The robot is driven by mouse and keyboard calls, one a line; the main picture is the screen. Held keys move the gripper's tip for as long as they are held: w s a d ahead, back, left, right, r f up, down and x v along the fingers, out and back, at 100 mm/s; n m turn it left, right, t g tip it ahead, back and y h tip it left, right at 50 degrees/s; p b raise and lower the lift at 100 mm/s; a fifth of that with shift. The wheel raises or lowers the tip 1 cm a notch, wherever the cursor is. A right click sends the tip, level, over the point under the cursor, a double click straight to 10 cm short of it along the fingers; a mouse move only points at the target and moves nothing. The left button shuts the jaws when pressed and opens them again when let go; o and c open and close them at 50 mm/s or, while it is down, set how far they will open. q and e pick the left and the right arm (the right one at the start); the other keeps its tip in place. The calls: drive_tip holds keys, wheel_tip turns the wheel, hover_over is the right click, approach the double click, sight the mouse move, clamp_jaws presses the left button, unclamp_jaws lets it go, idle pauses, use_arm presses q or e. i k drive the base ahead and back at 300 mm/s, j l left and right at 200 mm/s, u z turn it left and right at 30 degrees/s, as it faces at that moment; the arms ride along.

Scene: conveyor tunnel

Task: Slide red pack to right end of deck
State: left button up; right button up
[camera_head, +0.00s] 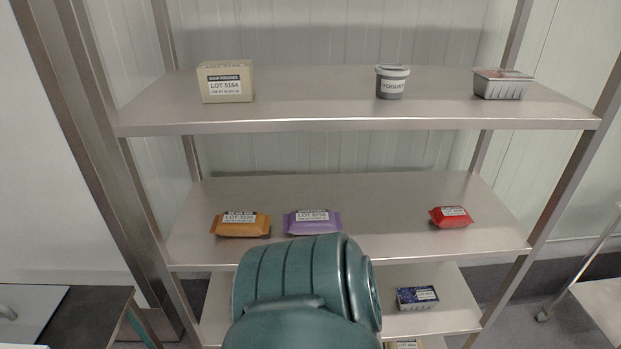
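The red pack (451,216) lies on the middle deck (380,238) of a metal shelf rack, toward its right end. It has a white label on top. Bare deck shows between it and the right edge. A purple pack (312,222) and an orange pack (240,224) lie on the same deck, left of the middle. One of my teal arm links covers the lower middle of the view, in front of the deck's front edge. Neither of my grippers shows in the picture.
The upper shelf holds a cardboard box (225,82), a grey yogurt cup (392,82) and a covered tray (502,84). A blue pack (416,298) lies on the lower shelf. Rack posts stand at left and right. The deck between purple and red packs is clear.

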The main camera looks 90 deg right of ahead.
sight(446, 216)
drive_tip(key=z, duration=1.85)
drive_tip(key=j+z, duration=0.1)
drive_tip(key=z, duration=0.3)
drive_tip(key=j+z, duration=0.1)
drive_tip(key=z, duration=0.3)
drive_tip(key=j+z, duration=0.15)
drive_tip(key=z, duration=0.3)
drive_tip(key=j+z, duration=0.1)
drive_tip(key=z, duration=0.3)
drive_tip(key=j+z, duration=0.1)
drive_tip(key=z, duration=0.3)
drive_tip(key=k+j+z, duration=0.1)
drive_tip(key=j, duration=0.1)
